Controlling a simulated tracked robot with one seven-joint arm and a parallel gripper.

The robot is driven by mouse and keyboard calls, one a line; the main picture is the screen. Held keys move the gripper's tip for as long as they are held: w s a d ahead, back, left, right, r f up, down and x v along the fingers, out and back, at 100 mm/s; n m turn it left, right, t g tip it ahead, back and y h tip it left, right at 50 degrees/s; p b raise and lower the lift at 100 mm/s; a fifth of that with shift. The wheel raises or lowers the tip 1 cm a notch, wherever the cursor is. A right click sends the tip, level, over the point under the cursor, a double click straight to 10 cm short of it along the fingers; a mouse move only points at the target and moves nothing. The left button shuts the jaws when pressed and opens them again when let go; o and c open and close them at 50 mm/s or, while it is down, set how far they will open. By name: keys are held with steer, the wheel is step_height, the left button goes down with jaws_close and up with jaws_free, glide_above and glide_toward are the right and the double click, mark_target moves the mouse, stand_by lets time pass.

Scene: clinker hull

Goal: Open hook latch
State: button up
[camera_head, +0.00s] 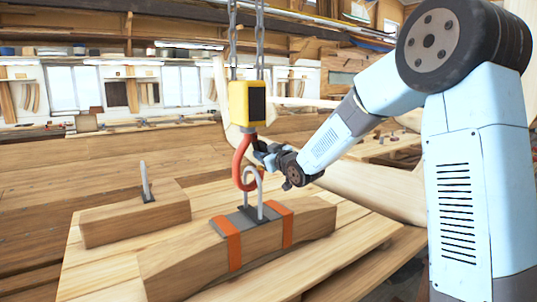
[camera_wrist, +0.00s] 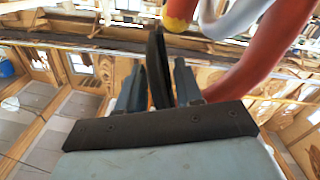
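The orange-red hook (camera_head: 240,160) hangs below a yellow hoist block (camera_head: 238,103) in the head view. A pale metal lifting loop (camera_head: 262,190) on the strapped timber passes through the hook. My gripper (camera_head: 263,154) is at the right side of the hook, close to its mouth. In the wrist view my gripper (camera_wrist: 157,50) points up, with a dark upright strip between its blue fingers. I cannot tell whether that strip is the hook's latch or finger pads. The hook's red curve (camera_wrist: 262,55) and the loop (camera_wrist: 235,18) are close by, right of the fingers. The latch is not clearly visible.
The shaped timber (camera_head: 185,262) with orange straps lies on a plank bench (camera_head: 340,268). A smaller block (camera_head: 125,217) with an upright metal piece stands at left. Chains (camera_head: 232,40) hang above the hoist block. A curved wooden hull part is behind my arm.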

steer(key=shift+c, duration=0.3)
jaws_close()
